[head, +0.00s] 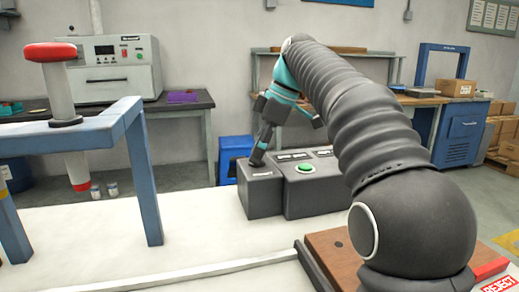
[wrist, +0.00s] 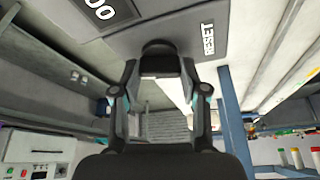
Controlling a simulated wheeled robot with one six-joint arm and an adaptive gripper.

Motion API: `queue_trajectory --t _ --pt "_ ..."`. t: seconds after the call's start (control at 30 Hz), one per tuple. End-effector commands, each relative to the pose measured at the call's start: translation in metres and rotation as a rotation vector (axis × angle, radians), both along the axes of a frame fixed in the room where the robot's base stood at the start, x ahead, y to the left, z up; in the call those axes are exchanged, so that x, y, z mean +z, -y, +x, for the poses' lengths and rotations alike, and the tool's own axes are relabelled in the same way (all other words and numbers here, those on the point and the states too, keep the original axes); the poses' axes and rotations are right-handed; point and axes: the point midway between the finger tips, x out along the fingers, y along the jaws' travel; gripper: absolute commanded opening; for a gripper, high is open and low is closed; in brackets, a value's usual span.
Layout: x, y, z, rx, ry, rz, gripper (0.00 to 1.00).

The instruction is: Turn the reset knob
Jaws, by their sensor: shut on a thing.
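My gripper (head: 257,157) reaches down to the left part of the box top. The wrist view shows the dark round reset knob (wrist: 160,47) beside the "RESET" label (wrist: 208,38). My gripper (wrist: 160,70) has a finger on each side of the knob and is shut on it. The angle of the knob cannot be read.
A blue stand (head: 140,165) with a red-capped spindle (head: 58,85) is at the left. A brown wooden board (head: 330,250) lies at the front right under my arm. A white strip (head: 200,272) runs along the table. The table between stand and box is clear.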

Motion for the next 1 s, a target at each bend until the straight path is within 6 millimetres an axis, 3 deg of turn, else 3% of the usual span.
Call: queue_trajectory --t 0.4,0.93,0.97,1.0 --pt "-0.0003 0.0001 0.002 0.181 0.002 -0.001 0.09" --pt "0.0002 0.0001 0.0018 0.204 0.004 -0.001 0.09" --pt "0.0002 0.0001 0.0018 0.204 0.004 -0.001 0.46" --pt "0.0002 0.0001 0.0018 0.204 0.004 -0.001 0.56"
